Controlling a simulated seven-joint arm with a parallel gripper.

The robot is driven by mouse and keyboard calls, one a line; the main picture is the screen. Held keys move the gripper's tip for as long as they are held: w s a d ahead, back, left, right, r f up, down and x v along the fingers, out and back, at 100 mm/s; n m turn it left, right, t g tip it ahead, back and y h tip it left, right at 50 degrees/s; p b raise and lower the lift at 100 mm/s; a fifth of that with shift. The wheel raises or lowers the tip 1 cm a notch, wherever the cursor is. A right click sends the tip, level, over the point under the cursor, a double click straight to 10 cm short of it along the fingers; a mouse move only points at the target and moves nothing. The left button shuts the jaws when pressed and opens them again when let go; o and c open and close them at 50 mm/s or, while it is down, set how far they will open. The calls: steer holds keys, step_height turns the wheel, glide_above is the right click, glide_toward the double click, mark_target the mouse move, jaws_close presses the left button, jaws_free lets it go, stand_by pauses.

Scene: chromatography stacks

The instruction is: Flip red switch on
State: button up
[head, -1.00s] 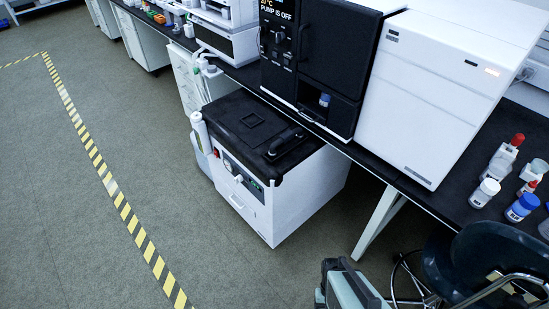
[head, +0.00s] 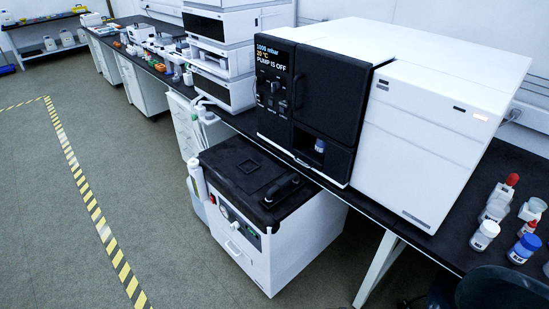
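The black instrument (head: 318,100) above has a display (head: 271,57) reading 1000 mbar, 20 °C, PUMP IS OFF. My gripper is not in view.
A white box-shaped instrument (head: 430,140) stands on the black bench at right, beside several bottles. A dark chair (head: 500,290) is at the lower right. The floor (head: 150,200) in front is clear.

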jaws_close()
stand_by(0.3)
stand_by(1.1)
